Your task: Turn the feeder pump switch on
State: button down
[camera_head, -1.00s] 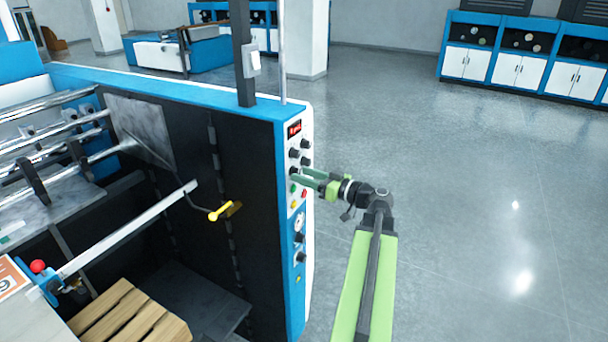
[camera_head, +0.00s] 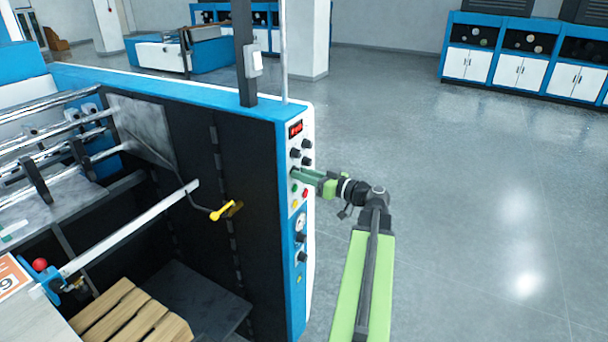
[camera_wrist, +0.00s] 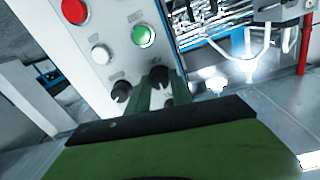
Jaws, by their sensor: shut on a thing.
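The control panel (camera_head: 297,165) is on the narrow white and blue end of the machine. It carries several black knobs, a green button (camera_head: 295,188) and a red button (camera_head: 305,193). My gripper (camera_head: 301,173) reaches it from the right, with its fingertips at the panel just above the green button. In the wrist view, my gripper (camera_wrist: 159,84) is shut on a black knob (camera_wrist: 159,75), partly hidden by the fingers. Another black knob (camera_wrist: 121,91) is beside it, clear of the fingers. The labels are too small to read, so I cannot tell which knob is the feeder pump switch.
A red display (camera_head: 296,129) is at the panel's top and a gauge (camera_head: 299,222) lower down. A yellow-handled lever (camera_head: 221,213) projects left of the panel. A wooden pallet (camera_head: 130,318) lies inside the machine. The floor to the right is clear.

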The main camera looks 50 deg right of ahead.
jog(key=m+p, duration=0.1)
jog(key=m, duration=1)
jog(key=shift+m+g, duration=0.3)
dwell(0.5)
jog(key=c, duration=1.1)
grip_release()
jog(key=shift+c, duration=0.2)
jog(key=p+v, duration=0.1)
jog(key=v, duration=1.6)
jog(key=shift+s+d, duration=0.25)
